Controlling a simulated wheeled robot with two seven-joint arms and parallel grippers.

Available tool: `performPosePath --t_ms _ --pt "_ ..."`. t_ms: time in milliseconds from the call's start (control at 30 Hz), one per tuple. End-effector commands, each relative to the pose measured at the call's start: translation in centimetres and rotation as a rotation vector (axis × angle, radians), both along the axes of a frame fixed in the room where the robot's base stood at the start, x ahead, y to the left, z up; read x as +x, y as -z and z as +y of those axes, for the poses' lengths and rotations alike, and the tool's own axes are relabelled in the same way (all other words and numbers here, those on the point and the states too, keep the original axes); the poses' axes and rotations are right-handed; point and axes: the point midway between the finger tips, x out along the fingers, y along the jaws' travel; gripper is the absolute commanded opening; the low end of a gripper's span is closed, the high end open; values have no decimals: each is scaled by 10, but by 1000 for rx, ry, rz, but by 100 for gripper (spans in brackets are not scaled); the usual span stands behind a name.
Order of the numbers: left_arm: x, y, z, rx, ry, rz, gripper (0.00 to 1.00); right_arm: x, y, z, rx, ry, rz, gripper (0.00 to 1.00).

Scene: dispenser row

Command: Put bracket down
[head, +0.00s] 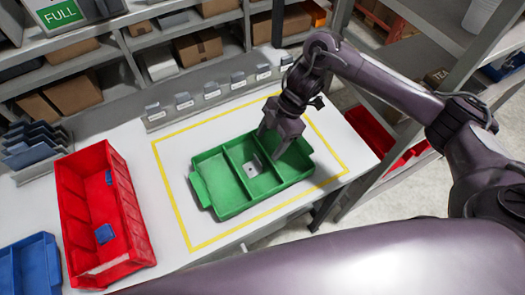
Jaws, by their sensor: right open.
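A small light-grey metal piece (253,167), which looks like the bracket, lies in the middle compartment of the green three-compartment tray (222,212). The tray stands inside a yellow outline on the white table. My right gripper (275,144) points down over the tray's back right part, by the divider between the middle and right compartments. It is open, and I see nothing between its fingers. It is to the right of the grey piece and apart from it. My left gripper is out of view.
A row of grey dispensers (210,91) runs along the table's back. A red bin (84,230) with blue pieces and a blue bin (33,270) stand at the left. Shelves with cardboard boxes (198,46) are behind. The table's front right edge is close to the tray.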

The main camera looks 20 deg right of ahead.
Motion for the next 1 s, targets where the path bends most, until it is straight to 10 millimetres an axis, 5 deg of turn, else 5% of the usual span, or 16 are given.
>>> performPosePath --t_ms 300,1000 --pt "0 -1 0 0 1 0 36 3 -30 -15 -1 0 1 65" --pt "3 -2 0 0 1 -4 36 2 -31 -15 0 0 2 65"
